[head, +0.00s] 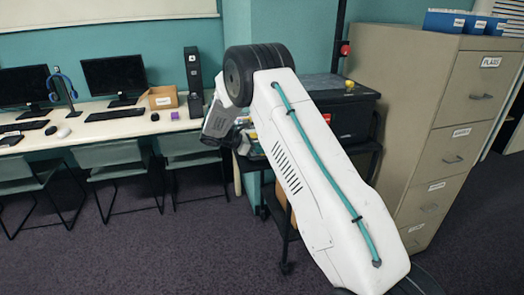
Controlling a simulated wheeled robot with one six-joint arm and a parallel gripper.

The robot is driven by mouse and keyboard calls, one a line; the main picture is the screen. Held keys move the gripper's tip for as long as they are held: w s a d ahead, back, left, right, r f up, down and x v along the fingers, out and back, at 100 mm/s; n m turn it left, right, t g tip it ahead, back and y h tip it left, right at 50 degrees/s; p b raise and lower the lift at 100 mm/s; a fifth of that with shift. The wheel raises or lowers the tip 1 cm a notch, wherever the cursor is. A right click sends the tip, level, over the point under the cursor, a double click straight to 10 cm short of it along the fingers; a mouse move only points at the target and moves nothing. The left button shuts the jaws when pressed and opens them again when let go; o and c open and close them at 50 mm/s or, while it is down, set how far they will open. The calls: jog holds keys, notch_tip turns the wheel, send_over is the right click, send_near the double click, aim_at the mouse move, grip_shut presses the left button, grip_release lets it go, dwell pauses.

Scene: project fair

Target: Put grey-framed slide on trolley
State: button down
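My white arm crosses the middle of the head view. My gripper (222,134) is at its far end, near the right end of the desk and the left side of the black trolley (284,240). Its fingers are mostly hidden, so I cannot tell whether it is open or holds anything. The trolley stands behind my arm, which covers much of it. A black box-like unit (352,118) is on its upper part, with small items partly visible at the left. I cannot make out a grey-framed slide.
A long desk (95,128) at left holds monitors, keyboards, a cardboard box (163,97), a black tower (194,80) and a small purple block (174,115). Chairs (110,165) stand under it. A tall filing cabinet (425,120) is close on the right. Carpet is clear at front left.

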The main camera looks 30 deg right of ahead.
jog(key=shift+f, duration=0.2)
jog(key=c, duration=1.5)
grip_release()
jog(key=shift+f, duration=0.1)
